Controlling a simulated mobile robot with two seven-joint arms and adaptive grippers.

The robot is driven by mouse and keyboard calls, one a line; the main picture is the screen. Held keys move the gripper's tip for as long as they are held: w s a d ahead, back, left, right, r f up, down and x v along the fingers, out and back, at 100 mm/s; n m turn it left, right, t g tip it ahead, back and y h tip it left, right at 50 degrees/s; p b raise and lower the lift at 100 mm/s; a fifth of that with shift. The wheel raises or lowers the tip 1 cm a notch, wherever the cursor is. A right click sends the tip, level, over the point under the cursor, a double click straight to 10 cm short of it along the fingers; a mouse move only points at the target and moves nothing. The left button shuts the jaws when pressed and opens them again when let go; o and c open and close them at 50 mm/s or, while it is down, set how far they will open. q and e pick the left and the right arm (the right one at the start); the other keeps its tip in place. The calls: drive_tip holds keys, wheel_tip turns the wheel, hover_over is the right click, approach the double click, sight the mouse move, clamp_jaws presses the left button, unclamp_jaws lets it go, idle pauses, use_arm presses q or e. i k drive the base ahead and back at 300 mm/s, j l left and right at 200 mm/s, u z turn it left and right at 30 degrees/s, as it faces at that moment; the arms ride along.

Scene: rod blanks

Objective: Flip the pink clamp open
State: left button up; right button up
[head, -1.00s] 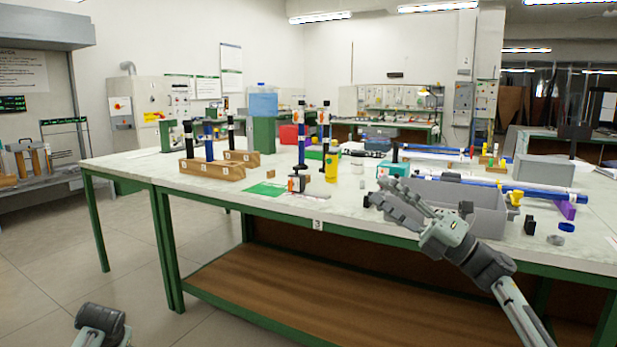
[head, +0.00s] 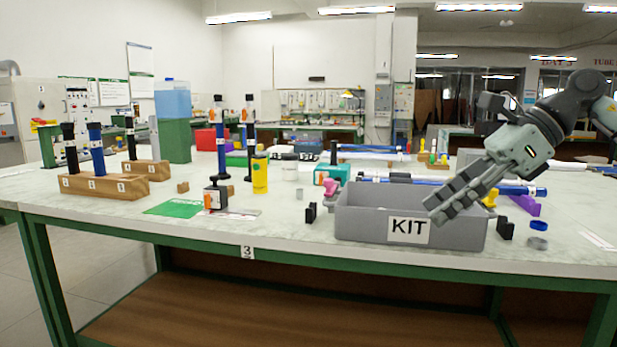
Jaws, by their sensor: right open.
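The small pink clamp (head: 330,188) stands on the table just behind the left end of the grey KIT bin (head: 362,227), in front of a teal box (head: 338,172). Its lower part is hidden by the bin's wall, and I cannot tell whether it is open or shut. My right gripper (head: 435,208) comes in from the right, pointing down and left over the bin's front edge. It is open, appears empty and is well apart from the clamp. My left gripper is not in view.
A yellow clamp (head: 490,197) and a purple block (head: 526,204) are right of the bin. Black blocks (head: 311,212) stand by both ends. A wooden rod stand (head: 105,186), yellow bottle (head: 260,174) and green mat (head: 174,209) are to the left. The front left table edge is clear.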

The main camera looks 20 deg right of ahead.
sight(330, 188)
drive_tip(key=i, duration=1.2)
